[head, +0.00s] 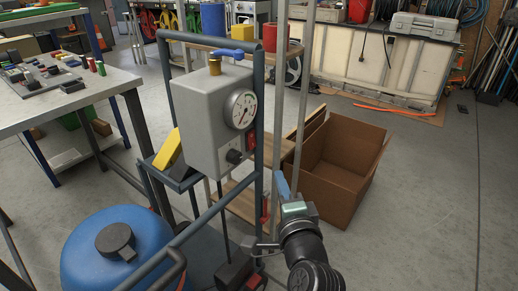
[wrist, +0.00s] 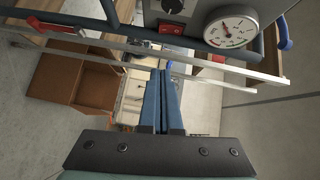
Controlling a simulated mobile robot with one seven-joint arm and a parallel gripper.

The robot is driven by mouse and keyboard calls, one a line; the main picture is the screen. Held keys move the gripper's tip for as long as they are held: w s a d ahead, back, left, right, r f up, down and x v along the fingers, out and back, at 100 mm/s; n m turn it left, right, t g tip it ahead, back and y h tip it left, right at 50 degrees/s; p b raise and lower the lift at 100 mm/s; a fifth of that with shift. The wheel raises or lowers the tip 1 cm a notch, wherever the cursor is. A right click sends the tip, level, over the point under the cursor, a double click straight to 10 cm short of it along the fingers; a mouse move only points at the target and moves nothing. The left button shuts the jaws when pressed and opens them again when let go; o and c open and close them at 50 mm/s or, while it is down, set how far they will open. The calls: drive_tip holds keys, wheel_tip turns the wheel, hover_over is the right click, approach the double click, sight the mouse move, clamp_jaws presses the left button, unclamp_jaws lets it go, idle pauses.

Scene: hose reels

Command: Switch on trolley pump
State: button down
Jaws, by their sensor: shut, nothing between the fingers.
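The trolley pump's grey control box (head: 208,118) is mounted on a blue-grey tube frame. On its face are a white round gauge (head: 241,109), a small red switch (head: 251,141) and a black knob (head: 234,156). A blue lever (head: 228,53) sits on top. My gripper (head: 281,184) is in front of the trolley, to the right of and below the box, with its blue fingers together and empty. In the wrist view the closed fingers (wrist: 163,72) point toward the red switch (wrist: 171,28), apart from it in the picture. The gauge (wrist: 230,28) and knob (wrist: 173,6) also show there. The switch's position is unclear.
A blue tank (head: 120,248) stands at the lower left. An open cardboard box (head: 335,165) lies behind my gripper. Pale upright posts (head: 302,90) stand close to the box's right side. A workbench (head: 60,100) is at left. The floor at right is clear.

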drive_tip(key=b, duration=0.4)
approach(256, 144)
drive_tip(key=w+d, duration=0.2)
drive_tip(key=w, duration=0.1)
drive_tip(key=shift+w+a+f+b, duration=0.15)
drive_tip(key=shift+w+a+b, duration=0.15)
drive_tip(key=shift+w+a, duration=0.25)
drive_tip(key=shift+w+a+f+b, duration=0.15)
drive_tip(key=shift+w+a+b, duration=0.15)
drive_tip(key=shift+w+a, duration=0.5)
drive_tip(key=shift+a, duration=0.05)
